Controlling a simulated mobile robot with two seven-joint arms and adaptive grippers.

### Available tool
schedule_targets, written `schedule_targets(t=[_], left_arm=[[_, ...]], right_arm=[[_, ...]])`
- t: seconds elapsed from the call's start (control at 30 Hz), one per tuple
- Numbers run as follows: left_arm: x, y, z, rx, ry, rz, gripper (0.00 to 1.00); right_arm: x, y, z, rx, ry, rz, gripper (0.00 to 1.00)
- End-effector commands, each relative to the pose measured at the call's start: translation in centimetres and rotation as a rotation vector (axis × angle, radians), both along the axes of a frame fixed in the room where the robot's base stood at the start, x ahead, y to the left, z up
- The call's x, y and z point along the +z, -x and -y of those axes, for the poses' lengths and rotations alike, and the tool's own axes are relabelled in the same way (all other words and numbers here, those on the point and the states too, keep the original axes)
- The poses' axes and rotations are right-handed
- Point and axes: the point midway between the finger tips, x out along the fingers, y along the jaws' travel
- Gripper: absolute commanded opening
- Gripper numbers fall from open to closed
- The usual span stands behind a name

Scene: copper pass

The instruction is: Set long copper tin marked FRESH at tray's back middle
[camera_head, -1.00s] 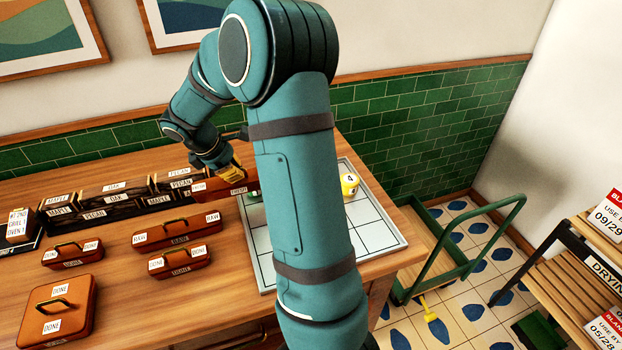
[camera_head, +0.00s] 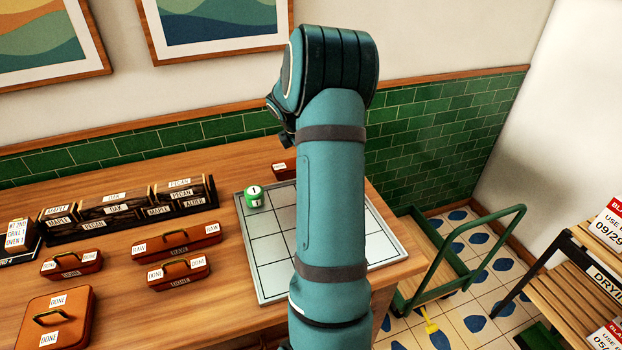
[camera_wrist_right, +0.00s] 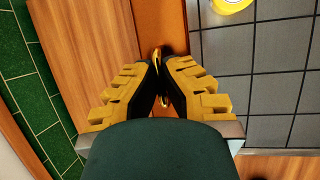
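The long copper tin (camera_head: 287,168) shows only its left end with a small white label, behind the tray's back edge in the head view; my right arm hides the rest. Whether the tin touches a surface cannot be told. The tray (camera_head: 262,272) lies at the table's right, partly behind my arm. My left gripper is not in view.
A green numbered piece (camera_head: 253,197) stands at the tray's back left. A yellow piece (camera_wrist_right: 230,5) shows at the wrist view's top. Other copper tins (camera_head: 177,242) and a dark labelled rack (camera_head: 130,212) stand left. A green cart (camera_head: 455,265) stands right of the table.

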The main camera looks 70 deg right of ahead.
Motion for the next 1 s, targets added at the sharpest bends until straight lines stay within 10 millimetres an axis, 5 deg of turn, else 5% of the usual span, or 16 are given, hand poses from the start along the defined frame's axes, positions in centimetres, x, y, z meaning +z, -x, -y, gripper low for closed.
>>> schedule_targets(t=[0.5,0.93,1.0], left_arm=[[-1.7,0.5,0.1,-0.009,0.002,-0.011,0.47],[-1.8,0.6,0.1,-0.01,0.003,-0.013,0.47],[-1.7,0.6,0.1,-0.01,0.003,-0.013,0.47]], right_arm=[[-6.8,0.0,0.0,-0.001,-0.001,-0.002,0.0],[-7.5,0.0,0.0,-0.001,0.0,0.0,0.0],[-7.5,0.0,-0.1,-0.001,-0.001,0.0,0.27]])
